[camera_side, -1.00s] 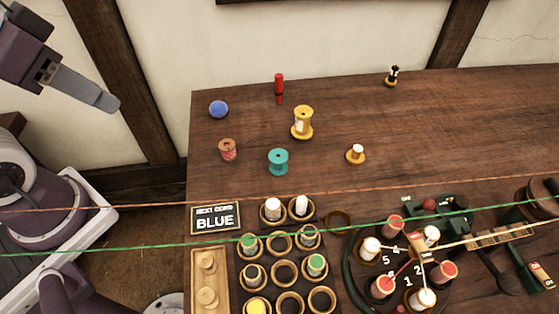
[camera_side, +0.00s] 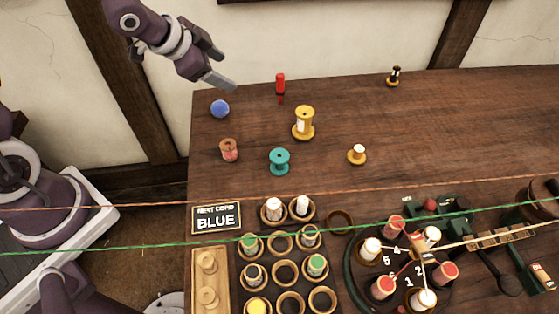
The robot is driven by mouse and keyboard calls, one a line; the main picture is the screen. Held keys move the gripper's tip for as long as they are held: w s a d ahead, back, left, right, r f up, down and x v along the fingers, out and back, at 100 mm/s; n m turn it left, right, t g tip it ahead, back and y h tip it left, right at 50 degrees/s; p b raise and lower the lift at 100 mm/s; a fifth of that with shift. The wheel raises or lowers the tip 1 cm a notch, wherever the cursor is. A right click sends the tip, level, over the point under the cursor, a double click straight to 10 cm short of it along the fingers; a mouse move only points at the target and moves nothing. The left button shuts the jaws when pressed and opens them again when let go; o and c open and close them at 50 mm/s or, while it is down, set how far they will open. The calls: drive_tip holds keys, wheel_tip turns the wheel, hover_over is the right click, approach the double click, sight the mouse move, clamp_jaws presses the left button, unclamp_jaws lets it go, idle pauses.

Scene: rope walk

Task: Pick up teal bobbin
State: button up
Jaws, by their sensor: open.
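The teal bobbin (camera_side: 280,161) stands upright on the wooden table, left of the middle, and nothing is wound on it that I can see. My gripper (camera_side: 226,86) is at the upper left, above the table's back left corner. It is open and holds nothing, and its fingers point down and to the right. It is apart from the teal bobbin, up and to the left of it in the picture.
An orange cord (camera_side: 150,205) and a green cord (camera_side: 150,245) stretch across the front. A sign (camera_side: 216,218) reads BLUE.

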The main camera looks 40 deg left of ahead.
sight(280, 161)
drive_tip(key=s+d+f+m+h, duration=0.1)
drive_tip(key=d+f+h, duration=0.2)
drive_tip(key=f, duration=0.2)
drive_tip(key=s+d+f+h, duration=0.1)
drive_tip(key=d+f+h, duration=0.2)
drive_tip(key=d+f, duration=0.1)
drive_tip(key=s+d+f+m+h, duration=0.1)
drive_tip(key=s+d+f+h, duration=0.1)
drive_tip(key=f, duration=0.5)
drive_tip(key=shift+d+f+m+h, duration=0.1)
drive_tip(key=shift+d+m+h, duration=0.2)
drive_tip(key=shift+d+h, duration=0.7)
drive_tip(key=shift+t, duration=0.3)
drive_tip(key=x, duration=0.4)
drive_tip(key=s+x, duration=0.1)
drive_tip(key=x, duration=0.2)
drive_tip(key=shift+d+f, duration=0.15)
drive_tip(key=shift+d, duration=0.15)
drive_tip(key=c, duration=1.4)
